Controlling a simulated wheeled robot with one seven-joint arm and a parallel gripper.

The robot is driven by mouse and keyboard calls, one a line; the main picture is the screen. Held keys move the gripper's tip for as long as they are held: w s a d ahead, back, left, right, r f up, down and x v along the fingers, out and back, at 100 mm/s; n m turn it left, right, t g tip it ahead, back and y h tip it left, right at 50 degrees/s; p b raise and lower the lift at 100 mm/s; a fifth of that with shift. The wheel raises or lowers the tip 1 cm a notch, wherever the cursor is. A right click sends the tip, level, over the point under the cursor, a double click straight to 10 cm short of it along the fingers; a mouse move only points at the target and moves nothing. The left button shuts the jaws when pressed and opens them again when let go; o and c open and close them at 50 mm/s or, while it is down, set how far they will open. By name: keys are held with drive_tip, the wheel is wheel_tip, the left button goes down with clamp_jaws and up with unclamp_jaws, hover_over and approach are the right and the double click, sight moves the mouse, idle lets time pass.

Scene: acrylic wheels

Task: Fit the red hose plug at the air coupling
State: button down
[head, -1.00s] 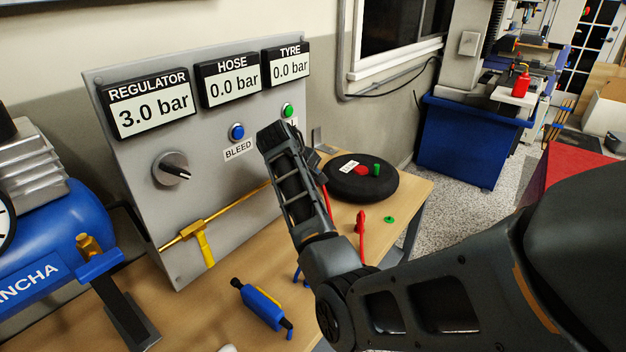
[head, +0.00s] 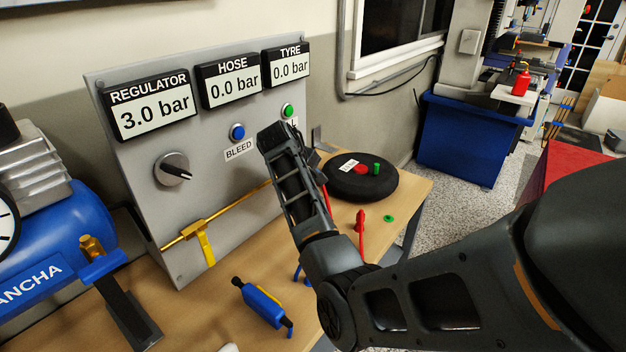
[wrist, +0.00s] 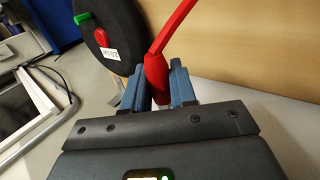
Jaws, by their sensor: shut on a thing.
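In the wrist view the red hose plug (wrist: 157,75) is between the two blue fingers of my gripper (wrist: 156,88), which is shut on it. A thin red hose runs up from the plug to the top edge. In the head view my arm hides the fingers and the plug; part of a red hose (head: 328,203) shows beside the arm. A brass pipe (head: 255,189) with a yellow lever (head: 206,247) runs along the grey panel and passes behind my arm. I cannot make out the air coupling, nor whether the plug touches it.
The panel (head: 208,135) reads regulator 3.0, hose 0.0, tyre 0.0 bar. A black tyre (head: 385,186), a red upright piece (head: 360,228), a green disc (head: 388,218) and a blue tool (head: 262,308) are on the wooden bench. A blue compressor (head: 60,235) is at left.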

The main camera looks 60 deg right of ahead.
drive_tip(key=shift+w+d+b, duration=0.15)
drive_tip(key=shift+w+b, duration=0.1)
drive_tip(key=shift+w, duration=0.35)
drive_tip(key=shift+w+d+b, duration=0.15)
drive_tip(key=shift+w+b, duration=0.05)
drive_tip(key=shift+w, duration=0.35)
drive_tip(key=c, duration=0.8)
unclamp_jaws()
drive_tip(key=v, duration=0.7)
drive_tip(key=shift+a+r, duration=0.25)
drive_tip(key=shift+r, duration=0.05)
